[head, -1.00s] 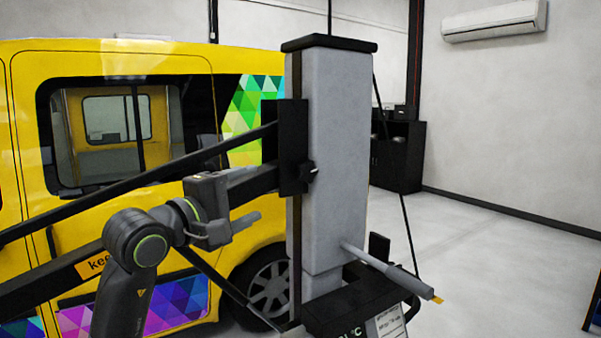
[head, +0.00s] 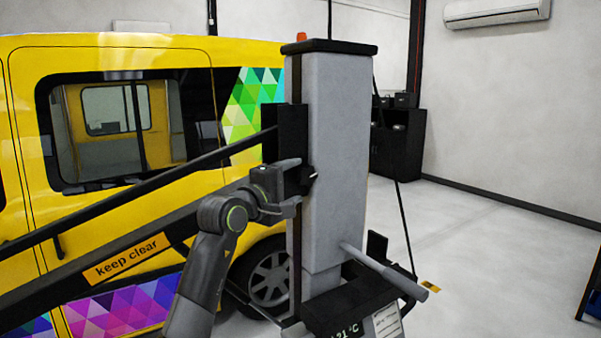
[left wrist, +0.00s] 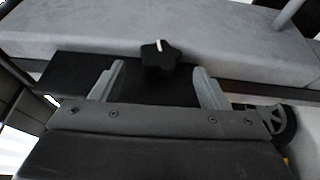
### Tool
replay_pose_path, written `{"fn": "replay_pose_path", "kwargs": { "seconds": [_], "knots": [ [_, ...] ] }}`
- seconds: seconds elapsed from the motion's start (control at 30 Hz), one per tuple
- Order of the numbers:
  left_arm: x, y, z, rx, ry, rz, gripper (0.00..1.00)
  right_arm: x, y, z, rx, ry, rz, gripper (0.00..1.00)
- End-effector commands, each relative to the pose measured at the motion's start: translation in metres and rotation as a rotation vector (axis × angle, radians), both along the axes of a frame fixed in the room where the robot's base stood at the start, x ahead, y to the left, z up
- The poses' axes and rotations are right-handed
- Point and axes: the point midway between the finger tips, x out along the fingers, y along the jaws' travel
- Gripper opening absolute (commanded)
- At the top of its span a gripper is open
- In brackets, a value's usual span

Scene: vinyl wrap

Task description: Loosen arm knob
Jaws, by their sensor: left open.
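The arm knob (head: 308,175) is a small black lobed knob with a white mark, on the black bracket (head: 293,137) that rides on the grey column. My left gripper (head: 299,183) is open and empty, close to the left of the knob in the head view. Its fingers also show in the left wrist view (left wrist: 160,80). No contact with the knob shows. My right gripper is not in view.
The tall grey column (head: 338,160) carries long black arms reaching left, one with a "keep clear" label (head: 127,258). A grey handle (head: 385,272) sticks out low on the right. A yellow van (head: 110,110) stands behind. Open floor (head: 500,260) lies to the right.

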Motion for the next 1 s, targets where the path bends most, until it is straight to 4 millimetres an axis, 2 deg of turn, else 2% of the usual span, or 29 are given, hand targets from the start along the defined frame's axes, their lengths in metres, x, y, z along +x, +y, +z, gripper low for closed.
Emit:
{"fn": "replay_pose_path", "kwargs": {
  "seconds": [0.1, 0.3, 0.7, 1.0],
  "knots": [
    [0.013, -0.008, 0.002, -0.001, 0.003, -0.002, 0.68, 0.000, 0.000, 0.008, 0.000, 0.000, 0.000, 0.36],
    [0.025, -0.016, 0.002, -0.001, 0.002, -0.001, 0.68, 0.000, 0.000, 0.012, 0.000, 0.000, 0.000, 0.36],
    [0.029, -0.018, 0.001, 0.000, 0.000, -0.001, 0.68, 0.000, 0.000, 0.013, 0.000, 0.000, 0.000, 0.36],
    [0.029, -0.018, 0.001, 0.000, 0.001, 0.000, 0.29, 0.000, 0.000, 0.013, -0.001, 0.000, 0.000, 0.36]
  ]
}}
